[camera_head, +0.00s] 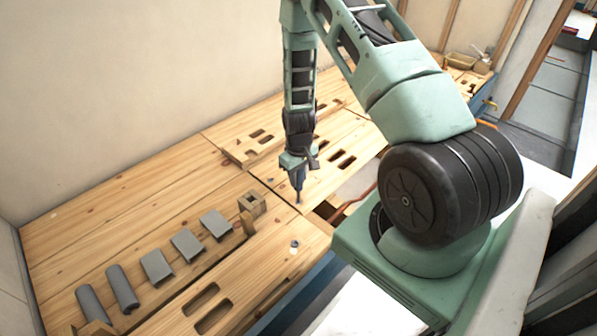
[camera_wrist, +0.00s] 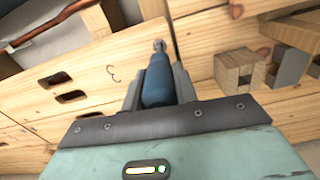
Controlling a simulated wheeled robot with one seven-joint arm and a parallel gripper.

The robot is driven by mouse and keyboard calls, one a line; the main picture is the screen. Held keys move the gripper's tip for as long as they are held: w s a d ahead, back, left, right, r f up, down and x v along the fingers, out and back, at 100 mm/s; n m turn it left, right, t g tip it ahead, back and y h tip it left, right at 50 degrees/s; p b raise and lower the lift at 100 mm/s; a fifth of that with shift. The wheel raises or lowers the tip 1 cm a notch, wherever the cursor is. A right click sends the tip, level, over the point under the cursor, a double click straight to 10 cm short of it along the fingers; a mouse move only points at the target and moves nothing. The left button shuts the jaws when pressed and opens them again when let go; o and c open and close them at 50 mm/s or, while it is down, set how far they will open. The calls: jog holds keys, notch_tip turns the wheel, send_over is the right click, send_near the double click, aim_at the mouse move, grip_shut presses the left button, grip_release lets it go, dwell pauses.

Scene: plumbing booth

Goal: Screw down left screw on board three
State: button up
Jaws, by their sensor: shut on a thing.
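My gripper (camera_head: 296,178) points down over the wooden bench and is shut on a blue screwdriver-like tool. The tool (camera_wrist: 157,85) stands between the two fingers in the wrist view, its metal tip pointing away. In the head view the tip ends close above or on the boards; I cannot tell whether it touches. In the wrist view a pale board (camera_wrist: 95,75) with dark slots carries a small curved mark like a 3. No screw is clearly seen under the tip. A small grey piece (camera_head: 294,244) lies on the front board in the head view.
Grey plates (camera_head: 187,244) and grey cylinders (camera_head: 122,288) stand in a row at the left front. A copper pipe (camera_wrist: 55,25) runs beyond the board edge.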

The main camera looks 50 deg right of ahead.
jog(key=shift+r+m+p, duration=0.15)
jog(key=shift+m+p, duration=0.3)
jog(key=shift+m, duration=0.75)
jog(key=shift+n+p, duration=0.3)
jog(key=shift+n, duration=0.5)
notch_tip(320, 180, up, 8)
jog(key=p, duration=0.7)
